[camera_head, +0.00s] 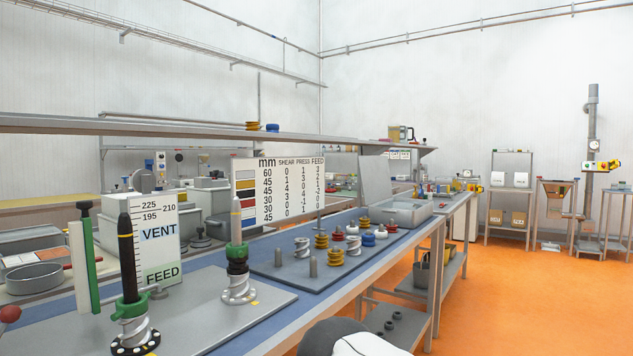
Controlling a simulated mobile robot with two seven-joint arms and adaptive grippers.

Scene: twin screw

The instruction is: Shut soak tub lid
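A grey rectangular tub (412,221), most likely the soak tub, stands toward the far end of the blue-topped bench. A flat grey panel (374,180) stands upright at its left rear side and looks like its lid, raised open. Whether the panel is hinged to the tub is too small to tell. The inside of the tub is mostly hidden by its rim. Neither of my grippers shows. A rounded dark and white part at the bottom centre appears to be my own arm.
On the near bench (275,324) stand two upright screw assemblies (130,290) (238,270). A board (298,267) carries several ringed screw elements. A number chart (278,190) stands behind it. Open orange floor (540,310) lies right of the bench.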

